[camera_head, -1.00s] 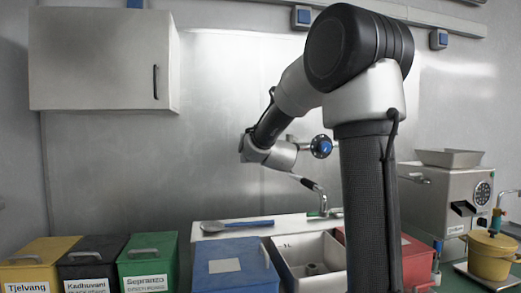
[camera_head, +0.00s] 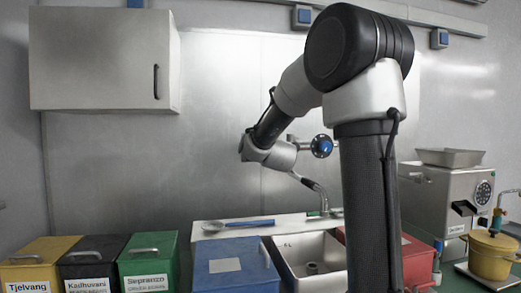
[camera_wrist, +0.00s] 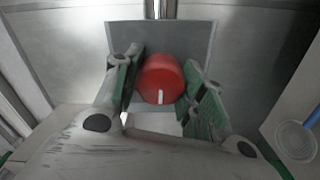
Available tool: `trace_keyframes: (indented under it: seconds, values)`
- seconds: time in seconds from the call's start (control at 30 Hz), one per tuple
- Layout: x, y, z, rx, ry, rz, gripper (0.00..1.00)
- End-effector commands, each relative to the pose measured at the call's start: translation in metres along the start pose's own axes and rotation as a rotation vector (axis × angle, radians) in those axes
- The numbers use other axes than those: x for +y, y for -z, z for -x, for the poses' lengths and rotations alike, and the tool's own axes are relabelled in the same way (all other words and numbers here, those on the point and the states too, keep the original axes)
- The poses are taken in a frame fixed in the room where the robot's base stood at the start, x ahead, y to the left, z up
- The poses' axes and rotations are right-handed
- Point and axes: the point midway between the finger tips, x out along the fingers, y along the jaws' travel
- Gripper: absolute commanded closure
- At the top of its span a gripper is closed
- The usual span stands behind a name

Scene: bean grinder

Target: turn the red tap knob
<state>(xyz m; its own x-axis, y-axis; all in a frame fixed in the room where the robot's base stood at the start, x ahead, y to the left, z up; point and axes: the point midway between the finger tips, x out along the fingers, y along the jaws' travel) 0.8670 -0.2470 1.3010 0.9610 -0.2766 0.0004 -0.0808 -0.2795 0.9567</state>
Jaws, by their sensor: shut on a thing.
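The red tap knob (camera_wrist: 160,82) shows in the wrist view in front of a grey plate (camera_wrist: 190,35). It is round, and a white mark on its face points down in the picture. My gripper (camera_wrist: 163,72) has its green-padded fingers on either side of the knob and is shut on it. The contact of the right finger is hard to see. In the head view my own arm hides the knob and my gripper.
A blue-handled utensil (camera_head: 240,224) lies on the ledge. Lidded boxes, one of them green (camera_head: 148,262), stand at left. A metal machine (camera_head: 445,190) and yellow pot (camera_head: 491,257) stand at right.

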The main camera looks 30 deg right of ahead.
Motion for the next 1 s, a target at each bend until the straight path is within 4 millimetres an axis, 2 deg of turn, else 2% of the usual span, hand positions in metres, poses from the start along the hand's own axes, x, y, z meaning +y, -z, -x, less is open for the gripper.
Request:
trace_keyframes:
  seconds: [0.57,0.6,0.7,1.0]
  values:
    - [-0.0018,-0.0002,0.0002,0.000,0.004,0.030,0.83]
    - [-0.0019,-0.0002,0.0002,0.000,0.004,0.030,0.54]
    - [-0.0016,-0.0002,0.0001,0.000,0.003,0.030,0.37]
    - [-0.0006,0.0000,0.0007,0.000,0.001,0.029,0.37]
